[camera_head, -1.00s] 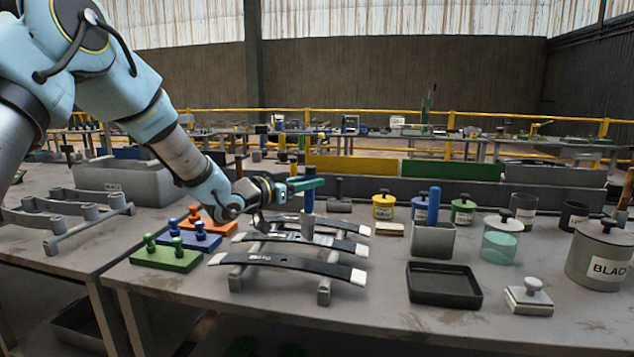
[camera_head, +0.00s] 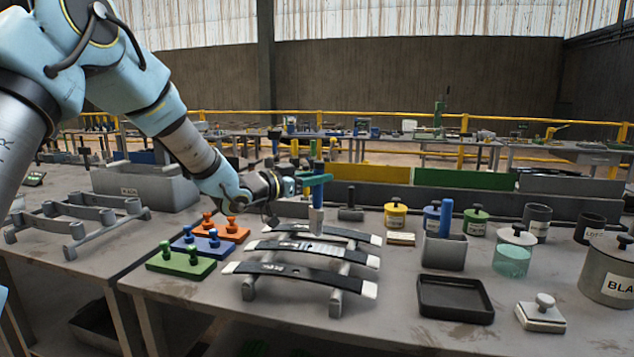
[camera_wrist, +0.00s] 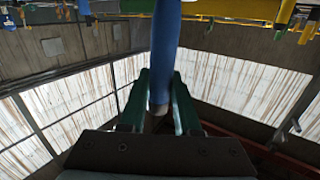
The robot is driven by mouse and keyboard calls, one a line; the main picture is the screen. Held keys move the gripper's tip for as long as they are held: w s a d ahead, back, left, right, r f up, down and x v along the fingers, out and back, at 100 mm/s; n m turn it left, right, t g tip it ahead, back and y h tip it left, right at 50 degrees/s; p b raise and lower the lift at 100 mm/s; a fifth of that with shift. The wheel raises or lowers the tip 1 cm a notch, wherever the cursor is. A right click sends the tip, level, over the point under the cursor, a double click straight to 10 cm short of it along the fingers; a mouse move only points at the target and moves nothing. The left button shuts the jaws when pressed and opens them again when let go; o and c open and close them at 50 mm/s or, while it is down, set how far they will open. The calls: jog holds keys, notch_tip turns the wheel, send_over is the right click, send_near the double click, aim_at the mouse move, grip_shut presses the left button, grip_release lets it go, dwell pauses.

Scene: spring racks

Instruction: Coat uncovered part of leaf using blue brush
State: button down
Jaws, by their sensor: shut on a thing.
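Three curved dark leaves with pale ends lie across a grey rack (camera_head: 249,288): a front leaf (camera_head: 290,275), a middle leaf (camera_head: 285,246) and a rear leaf (camera_head: 345,234). The middle leaf has a light grey patch right of its centre; the rest is dark. My gripper (camera_head: 316,180) is shut on the blue brush (camera_head: 317,197), held upright with its pale head down over the rear and middle leaves. Whether the head touches a leaf cannot be told. In the wrist view, the green fingers close around the blue handle (camera_wrist: 165,50); the brush head is out of view.
Green (camera_head: 180,263), blue and orange blocks with knobs stand left of the rack. Right are a black tray (camera_head: 455,315), a grey holder (camera_head: 444,252) with another blue handle, a teal jar (camera_head: 512,262), lidded pots and a BLACK pot (camera_head: 610,275).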

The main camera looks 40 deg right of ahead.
aim_at(318, 161)
jog(key=shift+r+p, duration=0.35)
jog(key=shift+r, duration=0.6)
jog(key=shift+s, duration=0.1)
jog(key=shift+r+p, duration=0.95)
jog(key=shift+r, duration=0.6)
jog(key=shift+f, duration=0.15)
